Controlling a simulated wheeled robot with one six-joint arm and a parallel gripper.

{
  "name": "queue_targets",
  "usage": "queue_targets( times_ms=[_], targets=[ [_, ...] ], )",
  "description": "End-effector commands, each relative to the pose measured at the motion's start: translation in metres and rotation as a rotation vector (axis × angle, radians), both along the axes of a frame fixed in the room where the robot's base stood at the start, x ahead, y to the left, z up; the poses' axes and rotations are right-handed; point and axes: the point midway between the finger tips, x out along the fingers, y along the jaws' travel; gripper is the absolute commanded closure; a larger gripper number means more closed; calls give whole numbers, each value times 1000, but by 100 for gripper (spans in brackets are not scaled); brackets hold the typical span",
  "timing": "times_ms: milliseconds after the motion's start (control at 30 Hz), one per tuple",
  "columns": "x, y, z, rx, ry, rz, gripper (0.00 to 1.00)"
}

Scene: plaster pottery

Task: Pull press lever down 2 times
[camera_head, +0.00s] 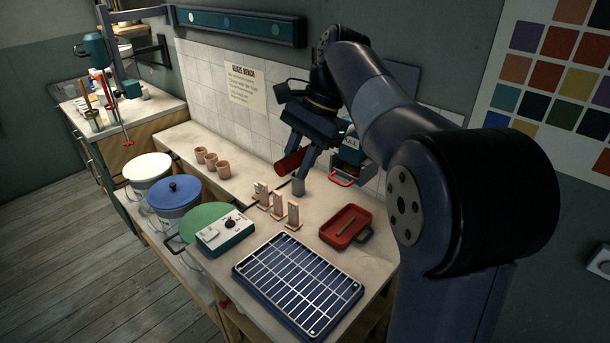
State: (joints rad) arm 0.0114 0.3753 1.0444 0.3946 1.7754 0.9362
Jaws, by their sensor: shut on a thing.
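The press lever shows as a dark red, thick grip (286,163) above the back of the worktop, tilted, with its left end free. My gripper (301,160) reaches down from the upper right and is shut on this grip; the fingers cover its right part. The joint between the lever and the press is hidden behind my gripper and arm. A teal machine body (346,150) with partly hidden lettering stands just right of the gripper. A red loop handle (342,179) sticks out low at its front.
A small grey cylinder (298,187) stands below the gripper. Small wooden stands (277,207), a red tray (346,226), a wire rack (298,283) and a control box (225,232) lie nearer. Terracotta cups (211,160) stand left. Lidded buckets (174,196) line the front edge.

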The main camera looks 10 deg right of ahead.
Motion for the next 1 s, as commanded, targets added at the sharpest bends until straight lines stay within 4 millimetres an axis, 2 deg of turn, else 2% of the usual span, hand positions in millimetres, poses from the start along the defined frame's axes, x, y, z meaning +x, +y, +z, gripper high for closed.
queue_targets(
  times_ms=[200, 667, 700, 900, 1000],
  targets=[
    [1, 0, 13, 30, 22, -3, 100],
    [1, 0, 21, 39, 16, -4, 100],
    [1, 0, 21, 39, 15, -3, 70],
    [1, 0, 19, 37, 20, -3, 53],
    [1, 0, 18, 36, 22, -2, 51]
  ],
)
